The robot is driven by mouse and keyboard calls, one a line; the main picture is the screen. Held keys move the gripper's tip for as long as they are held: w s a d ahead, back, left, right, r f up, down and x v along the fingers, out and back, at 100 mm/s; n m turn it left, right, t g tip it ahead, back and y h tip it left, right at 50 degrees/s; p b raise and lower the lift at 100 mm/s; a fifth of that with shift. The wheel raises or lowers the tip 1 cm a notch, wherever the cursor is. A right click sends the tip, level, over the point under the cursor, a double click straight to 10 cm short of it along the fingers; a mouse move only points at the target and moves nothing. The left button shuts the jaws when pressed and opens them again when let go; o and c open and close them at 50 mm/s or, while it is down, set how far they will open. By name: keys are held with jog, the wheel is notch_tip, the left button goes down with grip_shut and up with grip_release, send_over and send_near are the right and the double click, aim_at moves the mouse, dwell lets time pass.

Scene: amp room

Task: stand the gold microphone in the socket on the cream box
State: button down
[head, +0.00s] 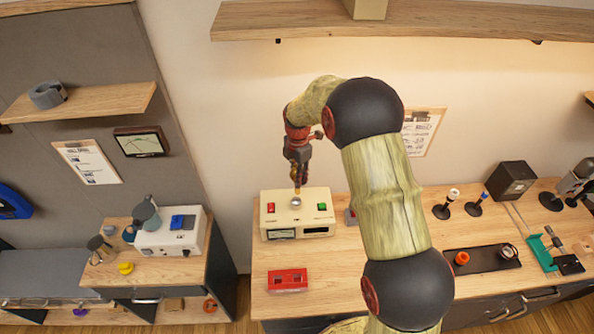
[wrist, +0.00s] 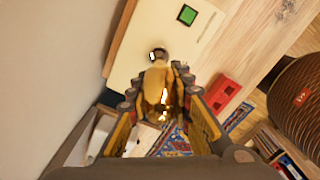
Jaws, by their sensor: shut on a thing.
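The cream box (head: 290,222) stands on the wooden bench in the head view. It has a red switch on the left, a green switch on the right and dials in front. My gripper (head: 298,178) points down just above it, shut on the gold microphone (head: 297,188). In the wrist view the microphone (wrist: 155,88) lies between the fingers (wrist: 154,92), its far end over the box top (wrist: 135,60). A silvery round part (head: 296,202) shows below the gripper at the box top. I cannot tell whether the microphone touches the socket, which is largely hidden.
A red device (head: 288,280) lies on the bench in front of the box. To the right are small stands (head: 442,210), a black cube (head: 511,180) and a dark tray (head: 480,260). A shelf (head: 400,22) hangs above. Bare bench lies right of the red device.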

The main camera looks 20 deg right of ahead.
aim_at(296, 193)
jog(key=shift+w+a+f, duration=0.2)
jog(key=shift+a+f, duration=0.2)
jog(key=shift+f, duration=0.05)
jog(key=shift+s+d+f+b, duration=0.15)
jog(key=shift+d+f+b, duration=0.05)
jog(key=shift+f+b, duration=0.2)
jog(key=shift+a+f+b, duration=0.15)
jog(key=shift+f+b, duration=0.2)
jog(key=shift+f, duration=0.5)
jog(key=shift+f+b, duration=1.4)
jog(key=shift+f, duration=0.95)
jog(key=c, duration=1.5)
grip_release()
jog(key=shift+c, duration=0.2)
notch_tip(296, 193, up, 12)
jog(key=shift+f, duration=0.1)
